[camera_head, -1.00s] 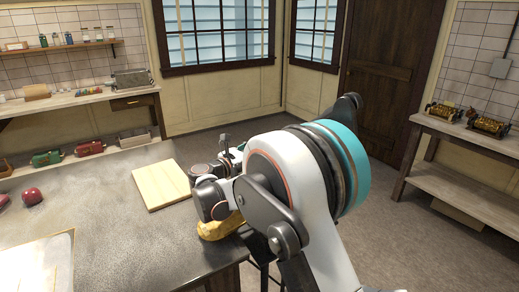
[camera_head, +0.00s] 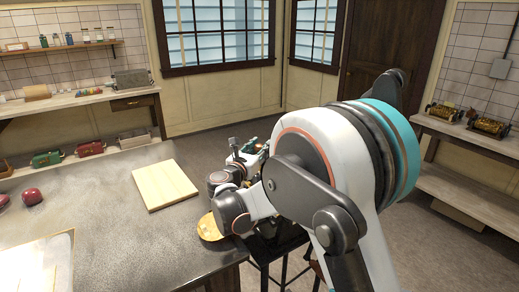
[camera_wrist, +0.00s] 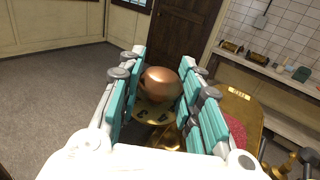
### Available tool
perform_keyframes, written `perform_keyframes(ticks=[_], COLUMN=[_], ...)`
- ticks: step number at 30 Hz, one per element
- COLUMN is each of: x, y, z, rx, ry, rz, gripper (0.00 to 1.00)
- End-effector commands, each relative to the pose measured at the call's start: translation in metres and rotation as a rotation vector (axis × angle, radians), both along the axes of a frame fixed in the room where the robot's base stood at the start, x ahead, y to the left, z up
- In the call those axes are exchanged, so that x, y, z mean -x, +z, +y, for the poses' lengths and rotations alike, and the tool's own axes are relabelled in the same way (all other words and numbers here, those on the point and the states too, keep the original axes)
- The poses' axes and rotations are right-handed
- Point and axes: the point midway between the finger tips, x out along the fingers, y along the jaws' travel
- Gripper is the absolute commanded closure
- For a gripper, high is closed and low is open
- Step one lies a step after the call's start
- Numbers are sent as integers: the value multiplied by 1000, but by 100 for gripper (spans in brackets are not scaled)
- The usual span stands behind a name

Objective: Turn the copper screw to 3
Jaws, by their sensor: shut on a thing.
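The copper screw (camera_wrist: 162,84) has a rounded, shiny copper head and shows in the wrist view. It sits above a round brass dial plate (camera_wrist: 152,116) with dark marks; I cannot read for certain which figure it points to. My gripper (camera_wrist: 158,86) has its teal-padded fingers on both sides of the copper head, shut on it. In the head view my arm hides the screw, and only small teal parts of my gripper (camera_head: 250,147) show beyond the table's right edge.
A brass body with a label plate (camera_wrist: 238,93) lies right of the screw. In the head view, a yellow object (camera_head: 209,227) lies at the table's right edge, near a pale wooden board (camera_head: 165,185). A side bench (camera_head: 470,150) holds brass machines.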

Motion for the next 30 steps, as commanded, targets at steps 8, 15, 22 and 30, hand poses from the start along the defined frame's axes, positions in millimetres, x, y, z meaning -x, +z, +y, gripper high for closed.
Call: perform_keyframes(ticks=[8, 15, 22, 30], x=[0, 1, 27, 78], y=[0, 0, 0, 0], z=[0, 1, 13, 34], rx=[0, 0, 0, 0], ry=[-1, 0, 2, 3], rz=[0, 0, 0, 0], gripper=[44, 44, 44, 44])
